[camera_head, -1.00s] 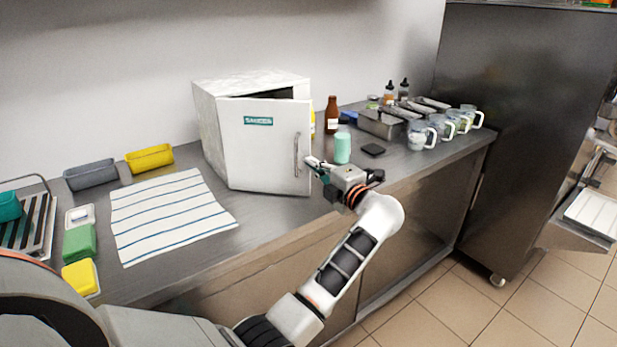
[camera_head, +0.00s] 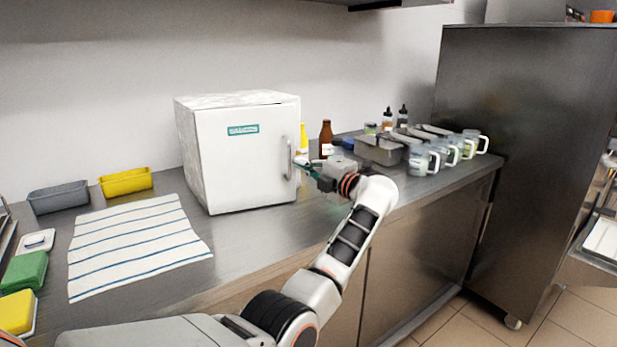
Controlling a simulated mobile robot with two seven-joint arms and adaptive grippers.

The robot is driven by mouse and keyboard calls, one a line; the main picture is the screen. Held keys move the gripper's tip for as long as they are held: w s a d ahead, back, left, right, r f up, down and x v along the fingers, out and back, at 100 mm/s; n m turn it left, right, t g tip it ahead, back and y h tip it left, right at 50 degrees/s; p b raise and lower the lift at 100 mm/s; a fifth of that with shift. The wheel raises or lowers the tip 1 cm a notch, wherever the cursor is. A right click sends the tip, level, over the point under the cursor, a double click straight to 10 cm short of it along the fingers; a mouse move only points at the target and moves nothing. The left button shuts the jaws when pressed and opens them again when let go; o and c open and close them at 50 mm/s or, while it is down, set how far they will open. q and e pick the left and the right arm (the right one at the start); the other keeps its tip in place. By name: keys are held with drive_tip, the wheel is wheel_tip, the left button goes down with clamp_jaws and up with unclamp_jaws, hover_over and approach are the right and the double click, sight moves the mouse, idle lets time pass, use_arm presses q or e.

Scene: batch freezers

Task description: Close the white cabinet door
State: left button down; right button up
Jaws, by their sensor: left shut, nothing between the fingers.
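The white cabinet (camera_head: 190,150) stands on the steel counter against the wall. Its door (camera_head: 245,170), with a teal label and a vertical handle (camera_head: 289,160) at the right edge, sits flush or nearly flush with the front; I see no clear gap. My left gripper (camera_head: 303,165) is shut and empty, its fingertips at the right of the door edge close to the handle. I cannot tell whether it touches. My right gripper is not in view.
A striped towel (camera_head: 135,243) lies left of the cabinet. Yellow (camera_head: 126,182) and grey (camera_head: 58,197) bins are behind it. Brown (camera_head: 326,137) and yellow (camera_head: 303,138) bottles, metal containers (camera_head: 378,150) and several clear mugs (camera_head: 417,160) stand to the right.

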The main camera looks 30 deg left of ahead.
use_arm(q)
drive_tip(key=w+a+g+b, duration=0.1)
drive_tip(key=b, duration=0.1)
drive_tip(key=w+a+n+g+b, duration=0.1)
drive_tip(key=b, duration=0.1)
drive_tip(key=shift+w+a+n+y, duration=0.25)
drive_tip(key=shift+a+n+y, duration=0.05)
drive_tip(key=shift+a+y, duration=0.1)
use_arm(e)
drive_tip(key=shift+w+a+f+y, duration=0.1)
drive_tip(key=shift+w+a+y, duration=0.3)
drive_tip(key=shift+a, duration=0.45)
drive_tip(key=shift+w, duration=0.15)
